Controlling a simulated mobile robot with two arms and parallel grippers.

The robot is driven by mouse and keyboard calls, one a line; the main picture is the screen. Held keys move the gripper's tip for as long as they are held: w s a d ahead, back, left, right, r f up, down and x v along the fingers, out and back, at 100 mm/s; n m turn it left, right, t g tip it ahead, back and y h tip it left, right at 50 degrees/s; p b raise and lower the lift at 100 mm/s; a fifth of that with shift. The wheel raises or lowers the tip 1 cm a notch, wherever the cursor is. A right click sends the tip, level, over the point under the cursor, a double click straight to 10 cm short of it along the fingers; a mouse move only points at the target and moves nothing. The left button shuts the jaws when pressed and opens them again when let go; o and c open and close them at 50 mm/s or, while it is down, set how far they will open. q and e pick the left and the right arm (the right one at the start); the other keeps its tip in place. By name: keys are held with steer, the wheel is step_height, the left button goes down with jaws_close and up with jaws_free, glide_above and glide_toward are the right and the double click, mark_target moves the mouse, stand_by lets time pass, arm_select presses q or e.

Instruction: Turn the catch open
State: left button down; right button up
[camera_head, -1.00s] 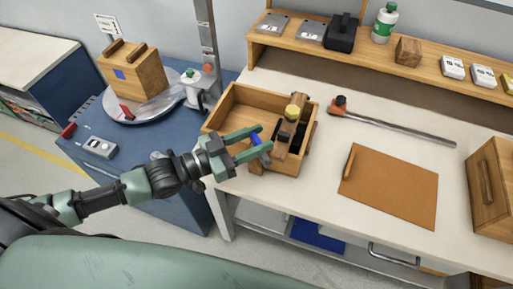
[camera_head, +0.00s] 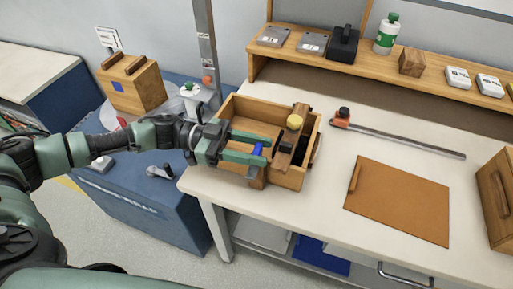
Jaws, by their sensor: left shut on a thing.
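An open wooden box (camera_head: 240,108) stands on the white bench's left end. A blue piece (camera_head: 258,149), which looks like the catch, is at its front side, above a grey and wooden part. My left gripper (camera_head: 258,148) reaches in from the left, with its two green fingers shut on the blue piece. The fingers hide part of it. A dark and wooden block with a yellow round knob (camera_head: 294,121) sits at the box's right side. My right gripper is not in view.
A metal bar with an orange end (camera_head: 400,136) and a brown board (camera_head: 400,201) lie right of the box. A shelf (camera_head: 375,70) with several items runs behind. A blue cabinet (camera_head: 150,205) stands left, a wooden case (camera_head: 495,197) far right.

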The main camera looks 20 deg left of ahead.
arm_select(q)
steer(key=shift+r+m+g, duration=0.1)
steer(key=shift+m+g, duration=0.4)
steer(key=shift+g, duration=0.6)
steer(key=c, duration=0.8)
jaws_free()
steer(key=shift+c, duration=0.2)
steer(key=a+b, duration=0.2)
steer(key=a, duration=0.5)
steer(key=shift+w+a, duration=0.25)
steer(key=shift+a, duration=0.1)
